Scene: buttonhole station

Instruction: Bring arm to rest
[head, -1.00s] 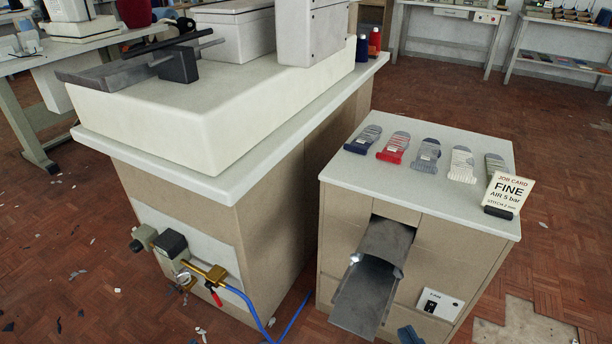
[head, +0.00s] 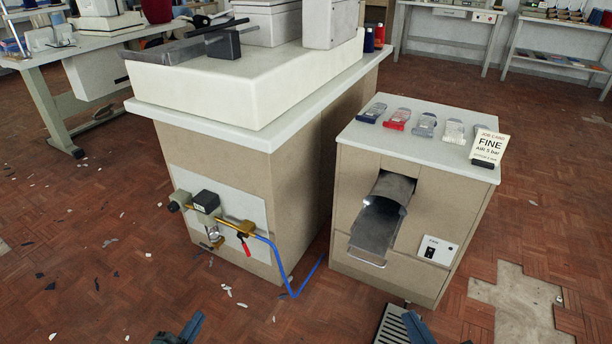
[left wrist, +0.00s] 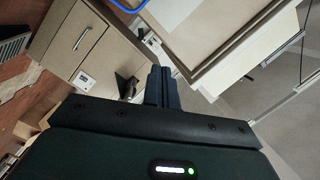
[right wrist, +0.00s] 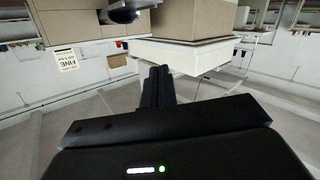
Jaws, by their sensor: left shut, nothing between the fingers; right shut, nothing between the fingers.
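My left gripper (head: 182,332) shows at the bottom edge of the head view, left of the middle. In the left wrist view its two fingers (left wrist: 163,88) lie together with nothing between them. My right gripper (head: 416,326) shows at the bottom edge of the head view, right of the middle, in front of the low cabinet. In the right wrist view its fingers (right wrist: 156,88) are also together and empty. Both grippers are apart from the furniture.
A machine bench (head: 230,130) with an air regulator (head: 207,202) and blue hose (head: 280,268) stands left of centre. A low cabinet (head: 350,205) with a chute (head: 378,222), socks and a job card (head: 489,146) stands right. Parquet floor in front is largely free, with scraps.

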